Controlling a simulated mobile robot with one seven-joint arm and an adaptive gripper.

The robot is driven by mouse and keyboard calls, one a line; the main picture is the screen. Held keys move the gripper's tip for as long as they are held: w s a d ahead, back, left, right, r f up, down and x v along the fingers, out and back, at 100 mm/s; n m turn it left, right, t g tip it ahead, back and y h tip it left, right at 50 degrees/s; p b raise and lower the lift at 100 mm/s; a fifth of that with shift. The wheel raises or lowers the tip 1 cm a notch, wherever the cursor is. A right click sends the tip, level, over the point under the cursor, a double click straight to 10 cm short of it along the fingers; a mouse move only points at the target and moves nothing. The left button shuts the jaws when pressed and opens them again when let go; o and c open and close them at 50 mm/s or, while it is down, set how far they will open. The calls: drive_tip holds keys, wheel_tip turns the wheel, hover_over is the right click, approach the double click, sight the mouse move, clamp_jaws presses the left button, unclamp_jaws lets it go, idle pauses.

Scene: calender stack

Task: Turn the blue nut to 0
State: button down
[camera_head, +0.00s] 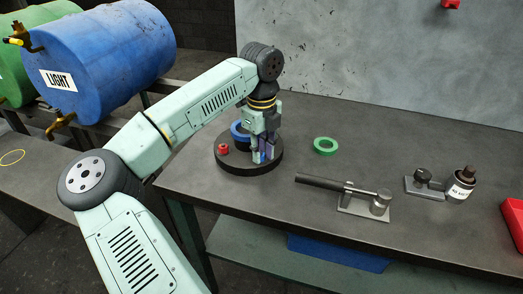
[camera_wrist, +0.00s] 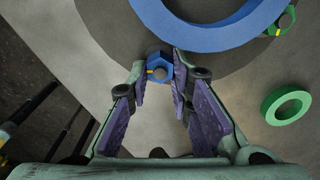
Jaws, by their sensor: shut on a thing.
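The blue nut (camera_wrist: 160,63) is at the top centre of the wrist view, on the rim of a dark round base (camera_wrist: 110,35). A short yellow mark shows on its left side in that view, and a grey stud end shows at its middle. My gripper (camera_wrist: 160,76) is shut on the blue nut, with a fingertip on either side. In the head view my gripper (camera_head: 262,156) points down at the front right of the black base (camera_head: 232,166), and its fingers largely hide the nut. No numbers are readable around the nut.
A blue ring (camera_wrist: 215,35) lies on the base. A red nut (camera_head: 222,149) and a green nut (camera_wrist: 282,22) are also on it.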

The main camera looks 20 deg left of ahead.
drive_tip(key=m+b, duration=0.2)
drive_tip(key=shift+f+m, duration=0.15)
drive_tip(key=shift+m, duration=0.25)
drive_tip(key=m+b, duration=0.2)
drive_tip(key=m, duration=0.1)
drive_tip(key=shift+a+m, duration=0.1)
drive_tip(key=shift+m, duration=0.2)
drive_tip(key=m+b, duration=0.1)
drive_tip(key=m, duration=0.2)
drive_tip(key=m+b, duration=0.1)
drive_tip(key=m, duration=0.2)
drive_tip(key=shift+s+a+r, duration=0.1)
drive_tip(key=shift+r, duration=0.1)
drive_tip(key=c, duration=1.4)
unclamp_jaws()
drive_tip(key=shift+c, duration=0.2)
